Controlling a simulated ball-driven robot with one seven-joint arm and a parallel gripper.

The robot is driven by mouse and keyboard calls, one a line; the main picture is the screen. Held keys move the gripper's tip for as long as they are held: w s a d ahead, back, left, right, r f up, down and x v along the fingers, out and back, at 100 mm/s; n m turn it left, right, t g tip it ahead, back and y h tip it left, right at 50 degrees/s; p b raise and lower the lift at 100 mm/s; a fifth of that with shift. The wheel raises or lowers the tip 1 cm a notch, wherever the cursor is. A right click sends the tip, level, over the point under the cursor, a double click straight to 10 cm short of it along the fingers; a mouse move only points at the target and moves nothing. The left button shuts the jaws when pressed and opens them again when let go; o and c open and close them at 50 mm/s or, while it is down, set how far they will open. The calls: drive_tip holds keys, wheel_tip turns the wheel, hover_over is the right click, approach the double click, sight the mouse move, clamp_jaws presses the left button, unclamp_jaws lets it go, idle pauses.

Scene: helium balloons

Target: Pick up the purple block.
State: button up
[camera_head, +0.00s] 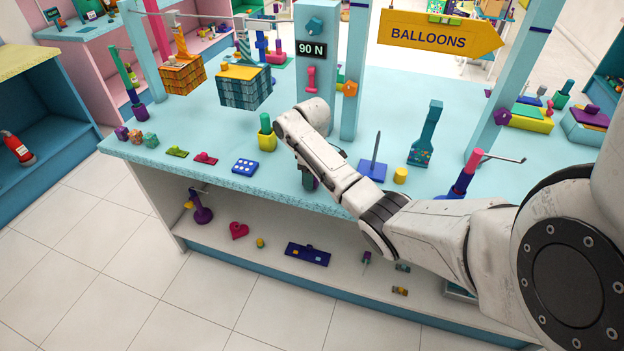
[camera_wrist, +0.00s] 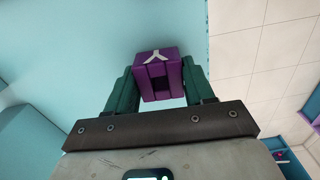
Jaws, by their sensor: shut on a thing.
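The purple block (camera_wrist: 160,63) has a pale Y-shaped mark and a dark recess in its near face. It sits between the two dark green fingers of my gripper (camera_wrist: 157,82) in the wrist view, and the fingers are shut on it from both sides. In the head view my gripper (camera_head: 309,180) points down near the table's front edge, mostly hidden by my own arm. The block cannot be made out clearly there. Whether it touches any surface is hard to tell.
The light blue table (camera_head: 400,95) carries a blue dotted block (camera_head: 245,167), a yellow cup (camera_head: 267,142), a blue peg stand (camera_head: 373,168) and a yellow cylinder (camera_head: 400,175). Several small cubes (camera_head: 135,136) stand at the left edge. A white shelf (camera_head: 270,262) lies below.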

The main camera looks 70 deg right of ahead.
drive_tip(key=s+d+r+b, duration=0.4)
drive_tip(key=d+r+b, duration=0.1)
drive_tip(key=d+r, duration=0.6)
drive_tip(key=shift+d+r+b, duration=0.3)
drive_tip(key=shift+d+r, duration=0.05)
drive_tip(key=shift+d, duration=0.85)
